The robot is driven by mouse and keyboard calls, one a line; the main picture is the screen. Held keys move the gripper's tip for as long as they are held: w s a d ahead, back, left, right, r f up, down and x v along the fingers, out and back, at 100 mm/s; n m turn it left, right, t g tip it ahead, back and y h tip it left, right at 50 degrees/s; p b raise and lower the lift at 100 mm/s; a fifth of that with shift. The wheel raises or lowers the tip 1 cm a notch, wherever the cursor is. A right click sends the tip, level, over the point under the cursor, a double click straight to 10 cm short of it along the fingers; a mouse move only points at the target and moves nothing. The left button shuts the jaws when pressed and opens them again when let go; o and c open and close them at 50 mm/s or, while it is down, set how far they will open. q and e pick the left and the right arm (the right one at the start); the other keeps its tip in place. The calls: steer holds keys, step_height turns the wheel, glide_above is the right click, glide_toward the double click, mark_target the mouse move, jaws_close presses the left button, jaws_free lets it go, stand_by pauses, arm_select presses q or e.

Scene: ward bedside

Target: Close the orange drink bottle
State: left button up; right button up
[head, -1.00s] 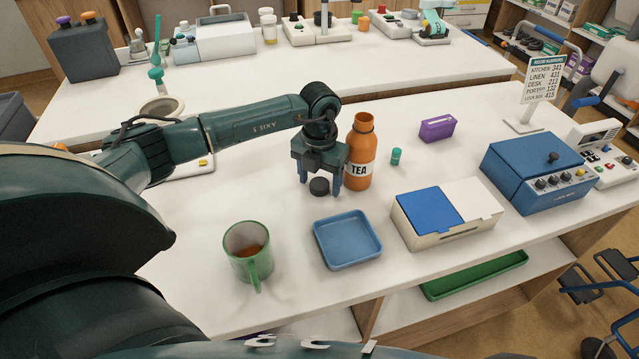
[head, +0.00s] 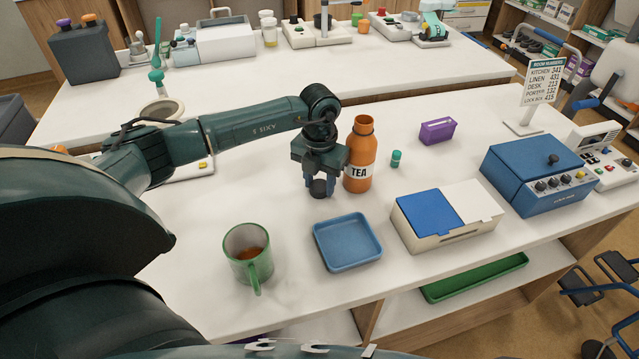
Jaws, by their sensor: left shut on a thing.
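The orange bottle (head: 361,150) with a white "TEA" label stands upright on the white counter. Its neck is open at the top, with no cap on it. My left gripper (head: 319,187) points down just left of the bottle. It is shut on a small dark cap (head: 318,188), at or just above the counter; I cannot tell whether the cap touches the surface. My right gripper is not in view.
In front are a green mug (head: 247,253) with brown drink, a blue tray (head: 347,241) and a box with a blue lid (head: 433,210). A blue device (head: 535,172) is farther right.

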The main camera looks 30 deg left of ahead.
mark_target(320, 185)
arm_select(q)
step_height(320, 185, up, 10)
steer(key=shift+b, duration=0.35)
